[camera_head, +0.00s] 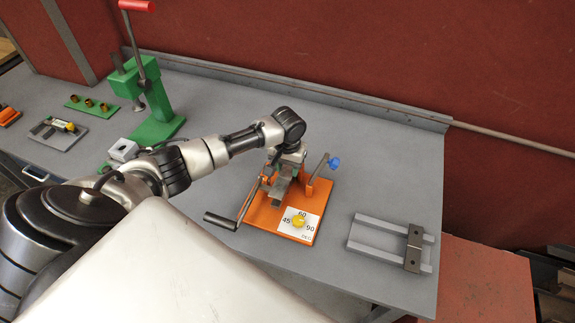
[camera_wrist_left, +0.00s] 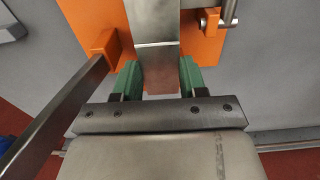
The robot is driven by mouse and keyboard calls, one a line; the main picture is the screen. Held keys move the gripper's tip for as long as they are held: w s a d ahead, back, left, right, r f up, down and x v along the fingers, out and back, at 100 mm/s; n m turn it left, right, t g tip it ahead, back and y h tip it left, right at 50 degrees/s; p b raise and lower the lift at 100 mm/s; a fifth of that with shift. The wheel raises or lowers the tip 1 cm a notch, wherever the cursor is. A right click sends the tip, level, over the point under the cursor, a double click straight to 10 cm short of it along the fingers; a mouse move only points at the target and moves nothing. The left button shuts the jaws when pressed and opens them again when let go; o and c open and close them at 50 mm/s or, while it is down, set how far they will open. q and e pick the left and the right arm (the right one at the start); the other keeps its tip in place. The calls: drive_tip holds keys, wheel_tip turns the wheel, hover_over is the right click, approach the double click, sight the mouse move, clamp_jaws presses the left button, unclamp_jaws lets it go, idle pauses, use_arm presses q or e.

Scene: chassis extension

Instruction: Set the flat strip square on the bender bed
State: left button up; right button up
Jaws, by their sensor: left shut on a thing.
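The bender has an orange base (camera_head: 262,214), a dial plate (camera_head: 300,226) marked 45, 60 and 90, a crank handle at its left and a blue knob (camera_head: 334,163). My left gripper (camera_head: 289,160) is over the back of the bender, its fingers mostly hidden in the head view. In the left wrist view its green fingers (camera_wrist_left: 159,77) are shut on the flat strip (camera_wrist_left: 158,72), a grey metal piece between them above the orange base. I cannot tell whether the strip touches the bed or lies square. My right gripper is not in view.
A green press (camera_head: 158,128) stands at the back left, near a green rack with several brass pieces (camera_head: 88,104). A grey rail fixture with a dark block (camera_head: 414,248) lies at the right. The bench between bender and fixture is clear. A raised ledge runs along the back.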

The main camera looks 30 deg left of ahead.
sight(287, 170)
use_arm(q)
drive_tip(key=shift+r, duration=0.1)
drive_tip(key=shift+p, duration=0.4)
idle(0.7)
drive_tip(key=shift+p, duration=0.4)
drive_tip(key=shift+f+b, duration=0.75)
drive_tip(key=shift+f, duration=0.9)
drive_tip(key=o, duration=1.2)
drive_tip(key=shift+c, duration=0.2)
drive_tip(key=shift+r, duration=0.1)
wheel_tip(287, 170, up, 11)
drive_tip(key=shift+f+b, duration=0.1)
drive_tip(key=shift+b, duration=0.85)
